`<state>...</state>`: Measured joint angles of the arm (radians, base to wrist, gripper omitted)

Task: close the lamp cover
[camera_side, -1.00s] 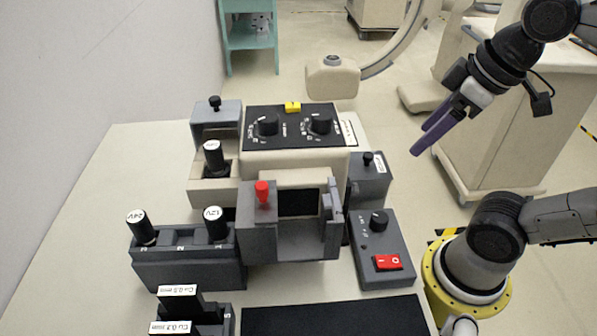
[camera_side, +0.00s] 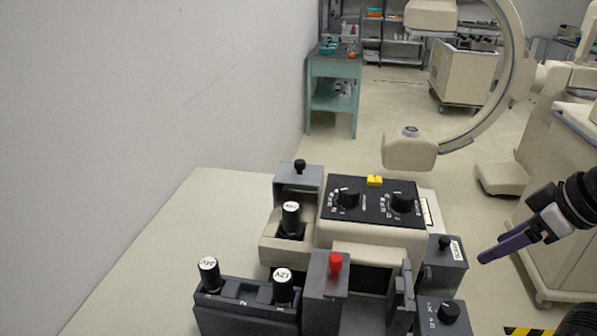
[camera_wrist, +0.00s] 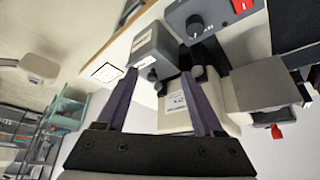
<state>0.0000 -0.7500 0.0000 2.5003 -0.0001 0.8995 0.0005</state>
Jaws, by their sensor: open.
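What looks like the lamp cover is a grey piece with a black knob (camera_side: 298,178) at the back left of the beige machine (camera_side: 372,236). It stands behind an open well that holds a black labelled cylinder (camera_side: 291,218). So the well appears uncovered. My gripper (camera_side: 482,258), with purple fingers, is in the air at the right of the machine, apart from it. In the wrist view my gripper (camera_wrist: 158,74) is open and nothing shows held between its fingers. I cannot make out the cover for certain in the wrist view.
A grey box with a black knob (camera_side: 445,264) stands on the machine's right, nearest my gripper. A red-knobbed grey block (camera_side: 327,288) and a rack with labelled cylinders (camera_side: 245,310) stand in front. A wall (camera_side: 150,130) lies at left. The table's left part is bare.

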